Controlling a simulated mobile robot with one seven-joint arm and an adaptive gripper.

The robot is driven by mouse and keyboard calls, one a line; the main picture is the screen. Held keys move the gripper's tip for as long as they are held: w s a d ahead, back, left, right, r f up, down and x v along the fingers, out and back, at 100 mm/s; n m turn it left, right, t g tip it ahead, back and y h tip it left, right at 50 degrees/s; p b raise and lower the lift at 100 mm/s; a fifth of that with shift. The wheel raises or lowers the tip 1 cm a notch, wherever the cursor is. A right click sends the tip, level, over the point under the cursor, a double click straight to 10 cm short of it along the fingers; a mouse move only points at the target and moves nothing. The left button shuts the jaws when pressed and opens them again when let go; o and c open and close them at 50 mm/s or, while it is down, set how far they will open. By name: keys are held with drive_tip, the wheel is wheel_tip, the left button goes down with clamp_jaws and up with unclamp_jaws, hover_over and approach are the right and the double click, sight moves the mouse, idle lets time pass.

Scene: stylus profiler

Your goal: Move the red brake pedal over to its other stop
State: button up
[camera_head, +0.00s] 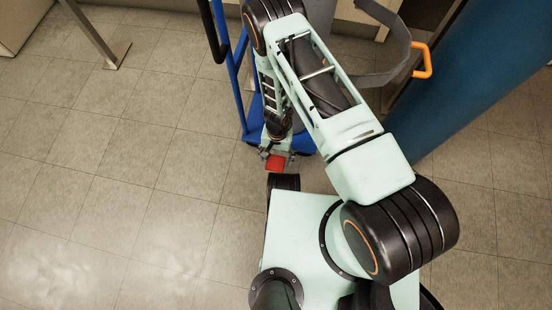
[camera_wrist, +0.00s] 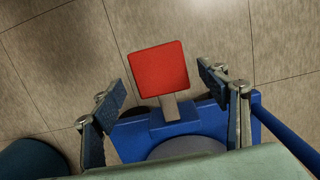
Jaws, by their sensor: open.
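The red brake pedal (camera_wrist: 158,69) is a square red plate on a short grey stem. The stem comes out of a blue block (camera_wrist: 175,122) at the edge of the blue cart base. In the wrist view my gripper (camera_wrist: 163,83) is open, with one finger to the left of the pedal and one to the right. Both fingers are apart from the pedal, with clear gaps. In the head view the red pedal (camera_head: 275,163) shows small below my gripper (camera_head: 276,156), near the floor. The pedal's tilt is hard to tell from these views.
The blue cart frame (camera_head: 233,85) stands behind my arm, with a dark handle (camera_head: 213,30) at upper left. A large blue cylinder (camera_head: 470,75) and an orange handle (camera_head: 424,60) are at right.

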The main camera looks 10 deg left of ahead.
wheel_tip(320, 180, up, 10)
drive_tip(key=w, duration=0.1)
drive_tip(key=shift+w+r, duration=0.15)
drive_tip(key=shift+w, duration=0.15)
idle(0.5)
